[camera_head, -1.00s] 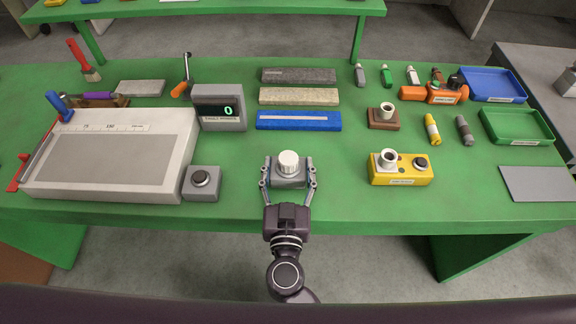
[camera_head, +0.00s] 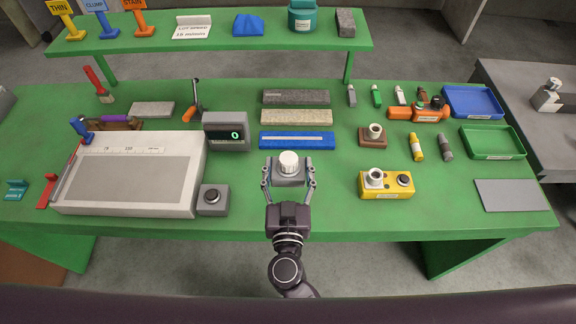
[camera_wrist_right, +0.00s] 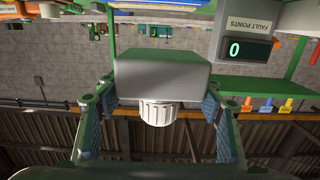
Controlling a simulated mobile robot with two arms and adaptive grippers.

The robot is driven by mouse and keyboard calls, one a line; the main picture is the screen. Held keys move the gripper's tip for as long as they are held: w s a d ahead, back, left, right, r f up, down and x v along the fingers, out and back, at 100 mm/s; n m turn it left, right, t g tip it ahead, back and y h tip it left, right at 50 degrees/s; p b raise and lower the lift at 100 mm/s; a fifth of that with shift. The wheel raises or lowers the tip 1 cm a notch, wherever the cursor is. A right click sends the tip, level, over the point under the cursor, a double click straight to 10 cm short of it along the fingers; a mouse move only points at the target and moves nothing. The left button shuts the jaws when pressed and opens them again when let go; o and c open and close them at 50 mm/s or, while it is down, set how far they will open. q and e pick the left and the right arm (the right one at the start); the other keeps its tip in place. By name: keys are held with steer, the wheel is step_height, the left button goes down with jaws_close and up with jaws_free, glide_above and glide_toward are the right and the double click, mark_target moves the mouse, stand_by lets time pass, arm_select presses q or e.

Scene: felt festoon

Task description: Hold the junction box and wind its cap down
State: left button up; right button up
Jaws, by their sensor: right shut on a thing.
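The junction box (camera_head: 289,179) is a grey block with a round white ribbed cap (camera_head: 289,162) on top. It is near the front middle of the green table in the head view. My right gripper (camera_head: 289,185) is shut on the box, one finger on each side. In the right wrist view the box (camera_wrist_right: 162,75) sits between the finger pads, and the white cap (camera_wrist_right: 157,112) is on it, between the fingers and apart from them. Whether the cap is fully down cannot be told. My left gripper is not in view.
A grey counter display (camera_head: 226,132) reading 0 and a button box (camera_head: 212,199) stand left of the junction box. A blue block (camera_head: 297,141) lies behind it. A yellow box (camera_head: 386,183) stands to the right, with free green table (camera_head: 335,200) between.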

mark_target(289, 194)
step_height(289, 194, down, 10)
steer(key=b, duration=0.6)
steer(key=shift+b, duration=0.3)
stand_by(0.8)
